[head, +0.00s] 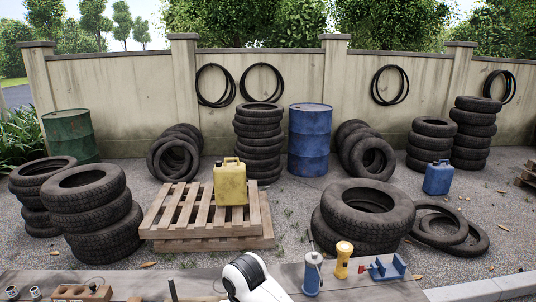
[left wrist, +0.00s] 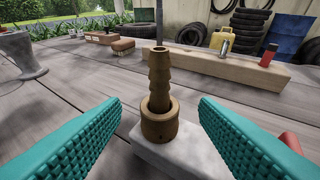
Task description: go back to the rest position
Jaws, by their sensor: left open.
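My left gripper (left wrist: 160,103) shows in the left wrist view as two teal ribbed fingers spread wide apart. It is open and holds nothing. A brass barbed fitting (left wrist: 158,80) stands upright between and just beyond the fingers, with a visible gap on each side. The fitting stands on a pale block (left wrist: 165,152). In the head view a white and black part of my arm reaches in at the bottom middle, and the gripper itself is out of frame. My right gripper is in neither view.
In the left wrist view a wooden beam (left wrist: 180,66) and red cylinder (left wrist: 268,56) lie beyond the fitting. Tyres and a pallet (head: 205,215) stand behind.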

